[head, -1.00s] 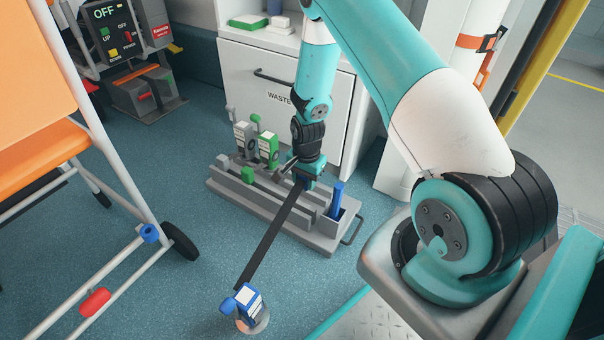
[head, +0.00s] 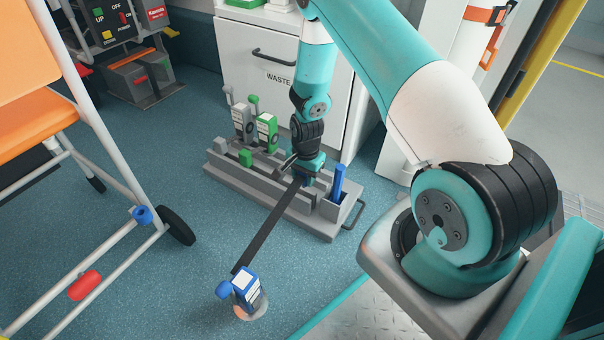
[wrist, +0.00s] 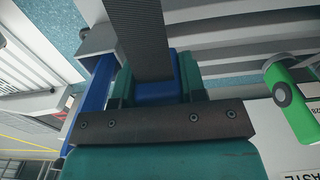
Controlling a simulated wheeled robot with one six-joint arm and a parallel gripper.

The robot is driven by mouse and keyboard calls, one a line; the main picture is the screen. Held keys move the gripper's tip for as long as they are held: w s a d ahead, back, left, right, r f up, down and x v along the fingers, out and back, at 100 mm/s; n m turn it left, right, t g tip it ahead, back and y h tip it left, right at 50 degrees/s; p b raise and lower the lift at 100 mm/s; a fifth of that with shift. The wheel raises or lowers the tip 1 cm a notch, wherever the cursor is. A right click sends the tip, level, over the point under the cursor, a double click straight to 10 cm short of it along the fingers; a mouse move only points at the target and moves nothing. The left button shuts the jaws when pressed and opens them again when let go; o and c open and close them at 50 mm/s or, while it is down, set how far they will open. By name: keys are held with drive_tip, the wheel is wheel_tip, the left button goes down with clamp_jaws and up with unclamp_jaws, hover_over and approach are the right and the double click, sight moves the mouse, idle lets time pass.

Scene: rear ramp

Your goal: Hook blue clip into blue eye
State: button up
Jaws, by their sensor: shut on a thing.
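My gripper (head: 307,174) points down over the grey rack (head: 262,190) and is shut on the blue clip. In the wrist view the blue clip (wrist: 156,91) sits between the teal jaws, with a dark strap (wrist: 140,35) running from it. The strap (head: 268,232) slants across to a blue-and-white retractor (head: 246,290) on the floor at bottom centre. What I take for the blue eye (head: 142,214) is a small blue piece on the orange chair's lower frame, left of and well apart from my gripper. Its opening is too small to make out.
The orange chair (head: 38,125) with white tubes and black wheels stands at left. A red piece (head: 84,285) is on its frame. The rack holds grey and green retractors (head: 266,130) and a blue post (head: 338,183). Blue floor between chair and rack is clear.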

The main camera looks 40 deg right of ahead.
sight(304, 186)
drive_tip(key=shift+f+b, duration=1.25)
drive_tip(key=shift+f, duration=1.15)
drive_tip(key=o, duration=1)
drive_tip(key=shift+o, duration=0.2)
wheel_tip(304, 186, up, 18)
drive_tip(key=p, duration=0.9)
drive_tip(key=shift+f+p, duration=0.2)
drive_tip(key=shift+p, duration=0.15)
